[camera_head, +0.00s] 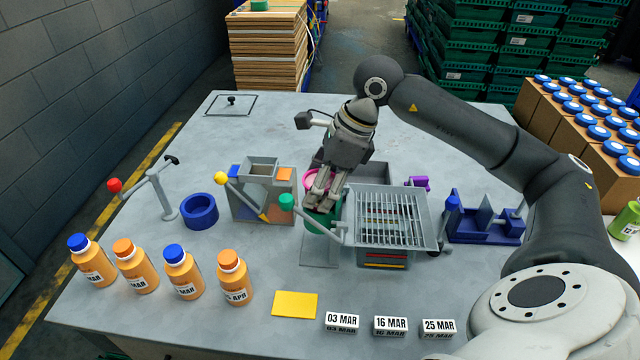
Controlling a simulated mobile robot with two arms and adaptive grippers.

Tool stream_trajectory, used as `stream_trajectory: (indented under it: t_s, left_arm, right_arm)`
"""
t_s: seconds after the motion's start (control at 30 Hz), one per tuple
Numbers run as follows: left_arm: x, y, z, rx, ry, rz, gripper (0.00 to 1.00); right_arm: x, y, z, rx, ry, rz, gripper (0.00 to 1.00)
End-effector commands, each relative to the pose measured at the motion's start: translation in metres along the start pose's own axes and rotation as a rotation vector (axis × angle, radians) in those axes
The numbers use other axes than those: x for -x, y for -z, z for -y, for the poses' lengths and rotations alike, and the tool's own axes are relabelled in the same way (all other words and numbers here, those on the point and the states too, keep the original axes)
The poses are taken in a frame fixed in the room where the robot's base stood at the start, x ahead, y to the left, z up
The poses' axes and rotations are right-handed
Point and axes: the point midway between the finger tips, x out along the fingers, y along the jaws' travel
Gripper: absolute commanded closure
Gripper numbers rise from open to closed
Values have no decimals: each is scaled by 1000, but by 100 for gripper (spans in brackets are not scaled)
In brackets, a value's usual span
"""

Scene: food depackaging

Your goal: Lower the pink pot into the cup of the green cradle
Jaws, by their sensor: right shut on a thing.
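The pink pot (310,181) shows in the head view as a pink rim and side, partly hidden behind the fingers of my right gripper (318,203). My right gripper points down and is shut on the pot. The green cradle (318,226) has a green cup on a grey stand, directly below and in front of the fingers. The pot appears at or just above the cup's back rim; the fingers hide whether the two touch. My left gripper is out of view.
A grey grated box (392,218) stands close right of the cradle. A hopper box (262,170) and a lever with a teal knob (287,201) stand close left. Several orange bottles (183,273) line the front left. The table's back left is mostly clear.

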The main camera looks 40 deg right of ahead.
Motion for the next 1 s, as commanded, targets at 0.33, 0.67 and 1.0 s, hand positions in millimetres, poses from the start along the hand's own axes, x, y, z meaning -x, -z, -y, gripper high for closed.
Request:
stream_trajectory:
  t_s: [0.33, 0.67, 1.0]
  left_arm:
    - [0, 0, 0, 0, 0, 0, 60]
    - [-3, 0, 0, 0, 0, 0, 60]
    - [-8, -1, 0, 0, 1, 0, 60]
  right_arm:
    - [1, 0, 0, 0, 1, 1, 72]
    - [-3, 1, 0, 0, 1, 1, 72]
    - [-8, 3, 0, 0, 1, 1, 72]
